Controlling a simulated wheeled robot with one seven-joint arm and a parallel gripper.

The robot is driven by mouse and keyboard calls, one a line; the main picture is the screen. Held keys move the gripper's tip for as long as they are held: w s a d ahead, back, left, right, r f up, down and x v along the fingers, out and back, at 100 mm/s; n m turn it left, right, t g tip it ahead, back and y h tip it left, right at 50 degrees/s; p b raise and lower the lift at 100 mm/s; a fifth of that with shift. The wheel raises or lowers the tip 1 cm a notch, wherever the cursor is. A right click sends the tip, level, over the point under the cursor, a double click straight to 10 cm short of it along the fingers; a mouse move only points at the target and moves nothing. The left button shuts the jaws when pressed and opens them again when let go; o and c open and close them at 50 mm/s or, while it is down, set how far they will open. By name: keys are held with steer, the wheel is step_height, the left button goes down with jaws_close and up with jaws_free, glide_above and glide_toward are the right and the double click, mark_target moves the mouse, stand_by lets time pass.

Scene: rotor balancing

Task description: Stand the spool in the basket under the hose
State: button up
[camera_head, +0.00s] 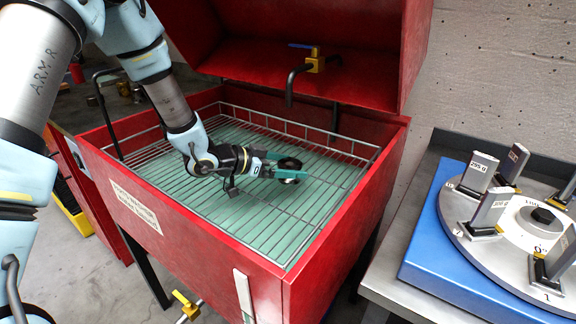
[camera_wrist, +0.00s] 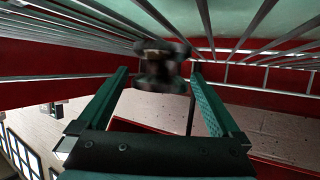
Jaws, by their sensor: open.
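The spool (camera_head: 289,164) is small, with a dark top and a paler lower part. It stands on the wires of the basket (camera_head: 345,142), towards the right of its middle. My gripper (camera_head: 287,168) is low over the basket and open, with its teal fingers on either side of the spool. In the wrist view the spool (camera_wrist: 162,66) is blurred and sits between the fingertips, with gaps showing at both sides. It looks upright there, its flanges near the basket wires. The black hose (camera_head: 291,88) hangs from a yellow valve above the back of the basket, beyond the spool.
The red cabinet (camera_head: 255,262) walls the basket in, and its raised lid (camera_head: 370,50) stands behind. A blue base with a grey disc (camera_head: 500,255) carrying labelled blocks is on the bench at right. The basket around the spool is clear.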

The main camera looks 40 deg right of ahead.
steer(key=shift+r, duration=0.15)
steer(key=shift+w+a+r, duration=0.1)
steer(key=shift+a, duration=0.15)
steer(key=b+v, duration=0.1)
steer(key=v, duration=1)
steer(key=shift+a+r, duration=0.2)
